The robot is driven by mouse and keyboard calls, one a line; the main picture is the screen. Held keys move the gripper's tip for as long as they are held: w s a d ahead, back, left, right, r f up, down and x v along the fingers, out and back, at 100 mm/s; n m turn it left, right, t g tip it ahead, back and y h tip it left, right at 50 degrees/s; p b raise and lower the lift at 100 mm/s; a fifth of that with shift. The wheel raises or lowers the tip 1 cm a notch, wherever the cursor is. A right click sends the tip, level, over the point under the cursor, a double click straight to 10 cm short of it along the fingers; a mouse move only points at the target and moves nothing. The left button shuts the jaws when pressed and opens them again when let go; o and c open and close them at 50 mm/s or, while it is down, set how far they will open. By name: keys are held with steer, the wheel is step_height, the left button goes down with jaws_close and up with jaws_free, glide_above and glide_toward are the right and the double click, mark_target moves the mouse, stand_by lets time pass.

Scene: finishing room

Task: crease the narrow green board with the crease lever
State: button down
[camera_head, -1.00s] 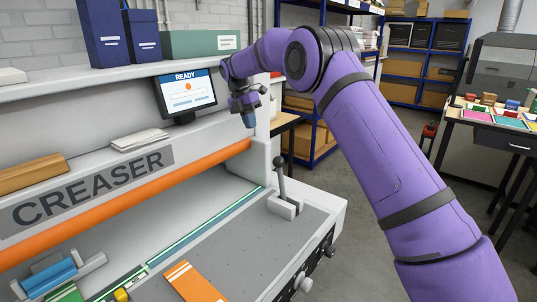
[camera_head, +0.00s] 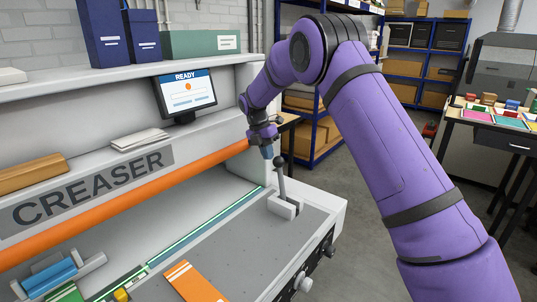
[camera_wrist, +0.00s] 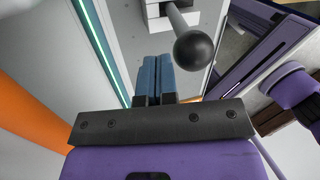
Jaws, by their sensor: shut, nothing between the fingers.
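The crease lever (camera_head: 281,182) stands upright with a dark ball knob, in a pale slotted base at the right end of the creaser's bed. My gripper (camera_head: 267,153) is shut and empty, just left of the knob. In the wrist view my blue fingers (camera_wrist: 153,76) are together, and the lever's knob (camera_wrist: 194,50) is close beyond them to the right; I see no clear contact. A green board (camera_head: 66,294) shows partly at the lower left edge of the head view, below a blue roller-like part. Most of it is cut off, so its width cannot be told.
The creaser's orange bar (camera_head: 130,195) runs above the grey bed. An orange striped board (camera_head: 194,283) lies at the bed's front, near a small yellow block (camera_head: 121,295). The monitor (camera_head: 185,93) reads READY. Open floor lies right of the machine.

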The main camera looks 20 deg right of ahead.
steer(key=shift+s+d, duration=0.15)
stand_by(0.3)
steer(key=s+d+f+t+y, duration=0.1)
steer(key=s+d+f+t, duration=0.1)
steer(key=s+d, duration=0.3)
steer(key=s+d+f+t+y, duration=0.2)
steer(key=s+d, duration=0.4)
steer(key=s, duration=0.5)
steer(key=shift+d+f+t+y, duration=0.3)
steer(key=shift+f+t, duration=0.05)
steer(key=shift+t, duration=0.05)
steer(key=shift+s+f, duration=0.15)
steer(key=shift+s, duration=0.15)
stand_by(0.3)
